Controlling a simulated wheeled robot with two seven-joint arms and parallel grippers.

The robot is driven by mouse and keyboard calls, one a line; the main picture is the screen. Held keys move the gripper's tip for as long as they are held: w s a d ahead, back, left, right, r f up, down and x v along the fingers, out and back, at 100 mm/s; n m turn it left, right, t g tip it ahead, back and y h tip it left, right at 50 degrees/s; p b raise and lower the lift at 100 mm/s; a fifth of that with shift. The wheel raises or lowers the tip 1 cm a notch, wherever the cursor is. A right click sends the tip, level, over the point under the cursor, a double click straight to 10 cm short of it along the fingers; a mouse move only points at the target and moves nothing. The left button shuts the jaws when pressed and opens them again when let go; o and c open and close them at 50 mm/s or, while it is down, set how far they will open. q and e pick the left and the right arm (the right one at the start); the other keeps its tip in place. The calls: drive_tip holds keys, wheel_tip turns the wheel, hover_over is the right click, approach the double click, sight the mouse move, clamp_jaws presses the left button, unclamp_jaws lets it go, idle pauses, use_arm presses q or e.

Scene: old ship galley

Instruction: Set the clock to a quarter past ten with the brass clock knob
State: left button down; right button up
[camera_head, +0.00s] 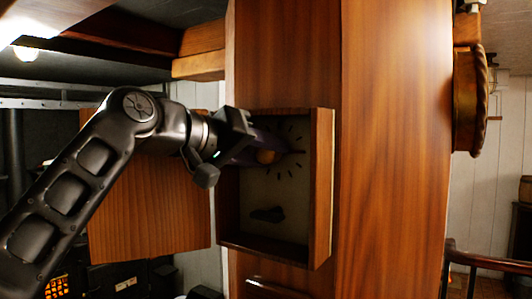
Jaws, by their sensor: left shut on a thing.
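The clock is a dial with dark tick marks (289,166), set inside a shallow wooden case (321,190) on a wooden post. The brass clock knob (266,156) is a small round knob near the middle of the dial. My left gripper (258,152) reaches in from the left and is shut on the knob. Its fingers hide the left part of the dial. A thin dark hand seems to point right from the knob; the other hand cannot be made out. My right gripper is not in view.
A wooden panel (150,205) stands left of the case, behind my left arm. A dark object (267,214) lies low inside the case. The case walls stand close around my gripper. A round brass and wooden fitting (468,100) is on the post's right side.

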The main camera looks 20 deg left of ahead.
use_arm(q)
drive_tip(key=shift+f, duration=0.2)
drive_tip(key=c, duration=0.9)
unclamp_jaws()
drive_tip(key=shift+r, duration=0.1)
drive_tip(key=shift+s+r, duration=0.1)
drive_tip(key=shift+b+v, duration=0.65)
drive_tip(key=shift+v, duration=3.2)
